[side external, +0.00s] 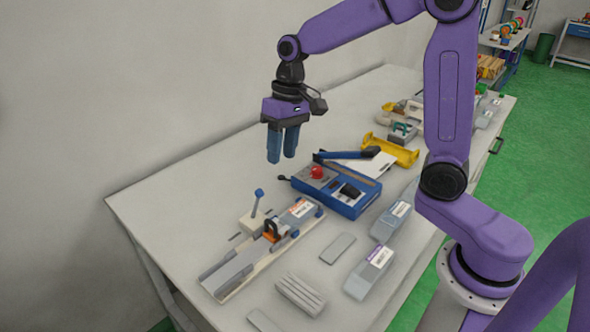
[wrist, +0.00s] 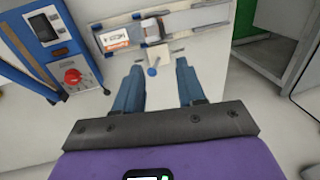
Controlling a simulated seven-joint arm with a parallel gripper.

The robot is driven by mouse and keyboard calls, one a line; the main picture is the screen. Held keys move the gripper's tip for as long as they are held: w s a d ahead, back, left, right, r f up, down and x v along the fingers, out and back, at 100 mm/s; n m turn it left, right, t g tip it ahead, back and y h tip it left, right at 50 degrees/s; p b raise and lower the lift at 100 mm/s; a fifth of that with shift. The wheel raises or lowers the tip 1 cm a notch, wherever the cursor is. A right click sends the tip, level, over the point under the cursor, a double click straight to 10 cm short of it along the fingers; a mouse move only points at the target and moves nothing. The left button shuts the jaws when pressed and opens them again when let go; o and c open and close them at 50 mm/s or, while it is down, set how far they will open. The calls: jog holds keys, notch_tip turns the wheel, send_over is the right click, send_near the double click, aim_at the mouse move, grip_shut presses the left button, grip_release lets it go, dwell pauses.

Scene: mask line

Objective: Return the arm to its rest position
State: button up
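My gripper (side external: 282,158) hangs above the white table (side external: 180,200), fingers pointing down, with nothing held in it. In the wrist view the two blue fingers (wrist: 158,85) stand apart with a clear gap between them. Below the gripper are a lever fixture on a board (side external: 262,246) and a blue machine (side external: 335,190) with a red knob. The lever fixture (wrist: 165,28) also shows beyond the fingertips in the wrist view, with its small blue-tipped lever (wrist: 153,71) seen between the fingers.
Grey boxes (side external: 370,272) and flat grey pieces (side external: 338,248) lie on the table's near side. A yellow tray (side external: 390,150) and other parts stand farther back. A wall runs along the table's far side. The air around the gripper looks clear.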

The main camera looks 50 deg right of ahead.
jog(key=s+d+f+n+h, duration=0.1)
jog(key=s+n, duration=0.5)
jog(key=s, duration=0.7)
jog(key=s+d+f+n, duration=0.1)
jog(key=s+n, duration=0.5)
jog(key=s, duration=0.7)
jog(key=shift+d+f+n+h, duration=0.2)
jog(key=shift+f+n+h, duration=0.1)
jog(key=shift+f+h, duration=0.15)
